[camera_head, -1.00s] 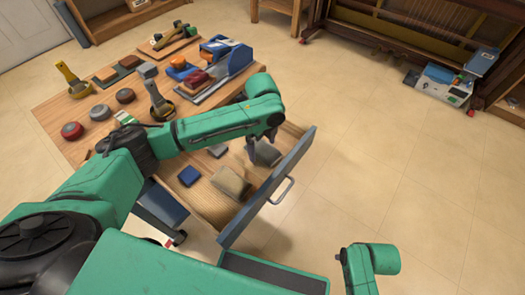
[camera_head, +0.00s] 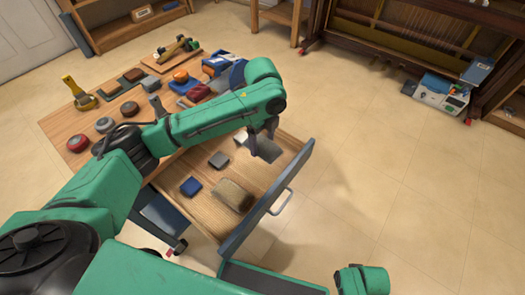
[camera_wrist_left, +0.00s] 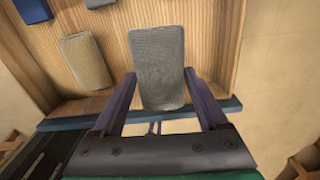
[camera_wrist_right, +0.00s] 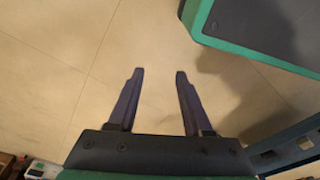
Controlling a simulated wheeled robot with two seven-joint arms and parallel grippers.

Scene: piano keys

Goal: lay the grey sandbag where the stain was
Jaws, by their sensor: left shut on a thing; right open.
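The grey sandbag (camera_head: 264,149) is between the fingers of my left gripper (camera_head: 262,137), over the far right part of the open drawer (camera_head: 213,212). In the left wrist view the grey sandbag (camera_wrist_left: 157,60) lies lengthwise between the two fingers (camera_wrist_left: 157,95), which are shut on it. I cannot tell how high it is above the drawer floor. No stain shows clearly in these views. My right gripper (camera_wrist_right: 157,98) is open and empty above the tiled floor in the right wrist view.
A tan sandbag (camera_head: 233,194), a blue block (camera_head: 191,186) and a small grey block (camera_head: 219,160) lie in the drawer. The drawer front (camera_head: 266,205) with its handle bounds the right side. The wooden table (camera_head: 108,122) holds tools and round pieces.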

